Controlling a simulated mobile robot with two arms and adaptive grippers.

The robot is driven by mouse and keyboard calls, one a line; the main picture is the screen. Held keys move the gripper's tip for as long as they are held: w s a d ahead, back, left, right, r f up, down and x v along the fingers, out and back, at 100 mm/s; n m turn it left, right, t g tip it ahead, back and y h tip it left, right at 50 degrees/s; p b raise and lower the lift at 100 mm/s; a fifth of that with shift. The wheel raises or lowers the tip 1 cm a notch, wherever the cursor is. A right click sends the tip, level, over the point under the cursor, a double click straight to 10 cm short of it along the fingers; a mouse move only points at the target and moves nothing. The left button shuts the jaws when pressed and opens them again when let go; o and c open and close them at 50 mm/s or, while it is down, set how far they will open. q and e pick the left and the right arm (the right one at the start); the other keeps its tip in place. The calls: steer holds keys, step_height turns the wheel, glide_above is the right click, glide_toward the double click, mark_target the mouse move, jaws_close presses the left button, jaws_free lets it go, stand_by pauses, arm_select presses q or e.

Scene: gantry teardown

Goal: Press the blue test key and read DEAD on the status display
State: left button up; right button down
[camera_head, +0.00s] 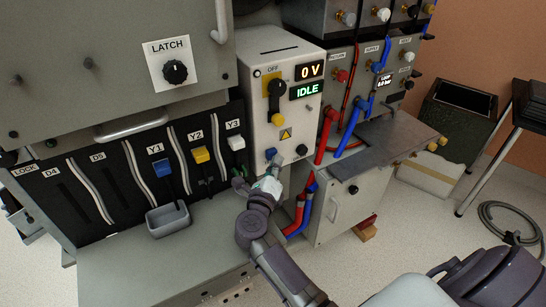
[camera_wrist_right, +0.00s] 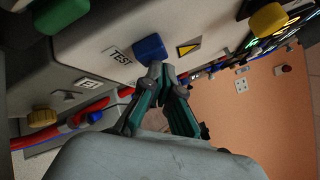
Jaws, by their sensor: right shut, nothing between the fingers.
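The blue test key (camera_head: 270,153) sits low on the front of the light grey power box, and it also shows beside the TEST label in the right wrist view (camera_wrist_right: 150,47). The status display (camera_head: 307,91) reads IDLE in green, below a display (camera_head: 309,71) reading 0 V. My right gripper (camera_wrist_right: 157,72) is shut and empty, its fingertips right at the lower edge of the blue key. I cannot tell whether they touch it. In the head view this gripper (camera_head: 274,168) is just below the key. My left gripper is not in view.
A yellow-and-black rotary switch (camera_head: 275,95) marked OFF is above the key. A yellow warning triangle (camera_head: 285,133) is near it. Red hoses (camera_head: 326,135) and blue hoses run to the right. A grey bin (camera_head: 168,219) stands left, below the Y1 slot.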

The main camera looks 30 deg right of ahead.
steer(key=shift+w, duration=0.15)
steer(key=shift+s+p, duration=0.35)
steer(key=shift+s, duration=0.6)
steer(key=s+p, duration=0.1)
steer(key=s, duration=0.5)
steer(key=shift+p, duration=0.35)
